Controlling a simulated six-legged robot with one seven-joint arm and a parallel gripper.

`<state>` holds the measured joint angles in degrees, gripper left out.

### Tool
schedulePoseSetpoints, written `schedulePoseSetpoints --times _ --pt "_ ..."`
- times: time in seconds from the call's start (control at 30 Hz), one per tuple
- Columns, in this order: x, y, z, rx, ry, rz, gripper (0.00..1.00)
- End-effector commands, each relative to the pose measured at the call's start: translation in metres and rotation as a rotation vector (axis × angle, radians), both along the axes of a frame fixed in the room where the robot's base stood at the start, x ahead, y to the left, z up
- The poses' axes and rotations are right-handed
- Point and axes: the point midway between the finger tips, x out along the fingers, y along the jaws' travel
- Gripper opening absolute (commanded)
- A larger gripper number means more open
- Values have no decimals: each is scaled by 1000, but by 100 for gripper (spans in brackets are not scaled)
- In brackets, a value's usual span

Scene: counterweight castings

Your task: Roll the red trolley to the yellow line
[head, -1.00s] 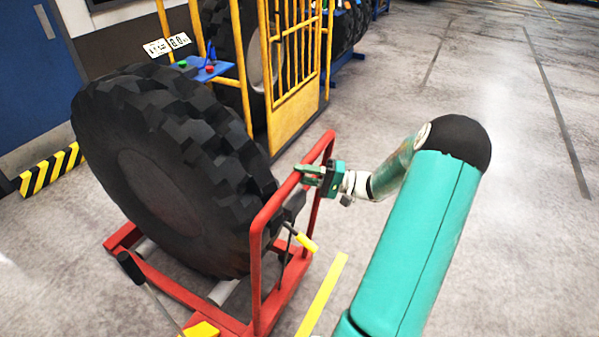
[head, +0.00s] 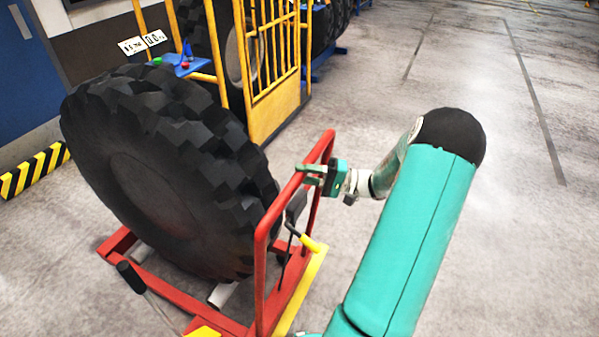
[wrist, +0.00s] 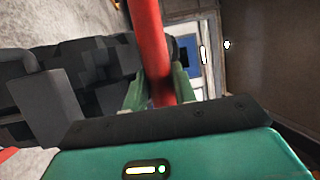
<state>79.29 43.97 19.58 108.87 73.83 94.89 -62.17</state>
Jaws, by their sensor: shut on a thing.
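The red trolley (head: 261,262) stands on the floor and carries a large black tyre (head: 165,175) upright on its rollers. My gripper (head: 315,172) is shut on the top of the trolley's red handle frame. In the wrist view the green fingers (wrist: 160,92) close on both sides of the red bar (wrist: 150,45).
A yellow cage gate (head: 272,75) and a blue control shelf (head: 185,66) with coloured buttons stand behind the tyre. A yellow-black striped kerb (head: 35,170) is at the left. A black-handled lever (head: 130,275) rises at the front left. Open floor (head: 450,230) lies to the right.

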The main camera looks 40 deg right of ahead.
Motion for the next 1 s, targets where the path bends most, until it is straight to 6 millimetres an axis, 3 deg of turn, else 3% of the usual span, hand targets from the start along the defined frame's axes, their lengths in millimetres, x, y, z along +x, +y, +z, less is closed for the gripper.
schedulePoseSetpoints --times 0.03,0.67,0.7,0.77,0.8,1.0 --pt "7 3 12 -4 -30 12 0" --pt "1 4 12 0 -32 17 0" --pt "0 4 12 0 -32 17 33" --pt "0 4 11 1 -30 17 45" --pt "-1 4 11 0 -29 16 49" --pt "-3 2 9 1 -23 13 49"
